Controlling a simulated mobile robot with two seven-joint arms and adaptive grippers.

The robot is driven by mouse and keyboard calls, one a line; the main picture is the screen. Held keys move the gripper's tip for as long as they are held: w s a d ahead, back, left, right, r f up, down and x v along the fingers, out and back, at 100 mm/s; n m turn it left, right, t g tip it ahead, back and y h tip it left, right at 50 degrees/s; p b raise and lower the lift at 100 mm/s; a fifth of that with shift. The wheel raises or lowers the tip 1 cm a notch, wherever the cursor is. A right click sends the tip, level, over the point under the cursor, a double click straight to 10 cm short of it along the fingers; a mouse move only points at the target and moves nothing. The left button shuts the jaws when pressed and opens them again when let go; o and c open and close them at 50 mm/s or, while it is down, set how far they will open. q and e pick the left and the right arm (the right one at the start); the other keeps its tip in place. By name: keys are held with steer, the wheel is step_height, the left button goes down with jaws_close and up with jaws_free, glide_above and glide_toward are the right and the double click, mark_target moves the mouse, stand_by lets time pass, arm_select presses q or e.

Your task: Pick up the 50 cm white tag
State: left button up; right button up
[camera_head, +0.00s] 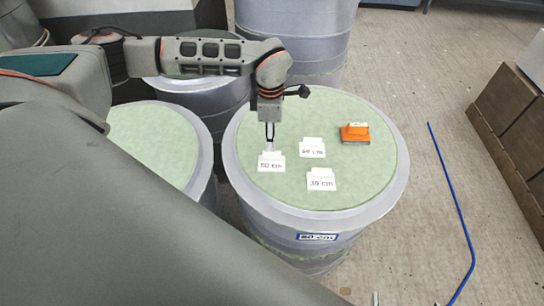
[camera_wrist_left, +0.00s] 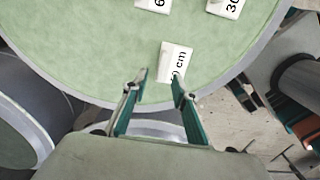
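Three white tags lie on the pale green top of a round mould (camera_head: 375,185). The left tag (camera_head: 271,163) seems to read 50 cm in the head view. In the left wrist view this tag (camera_wrist_left: 174,61) is partly covered by a finger, and its first digit is hidden. My left gripper (camera_head: 269,146) points down just above and behind that tag. In the left wrist view my left gripper (camera_wrist_left: 160,80) is open and empty, with the tag just beyond its fingertips. Contact cannot be told. My right gripper is not in view.
A tag reading 60 cm (camera_head: 312,149) and one reading 30 cm (camera_head: 321,181) lie to the right. An orange tool (camera_head: 355,134) stands at the back right of the mould top. Another green-topped mould (camera_head: 150,140) is at the left. Brown boxes (camera_head: 515,125) stand at the right.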

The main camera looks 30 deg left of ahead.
mark_target(272, 161)
arm_select(q)
steer(key=f, duration=0.5)
steer(key=shift+d, duration=0.2)
jaws_close()
steer(key=shift+r, duration=0.1)
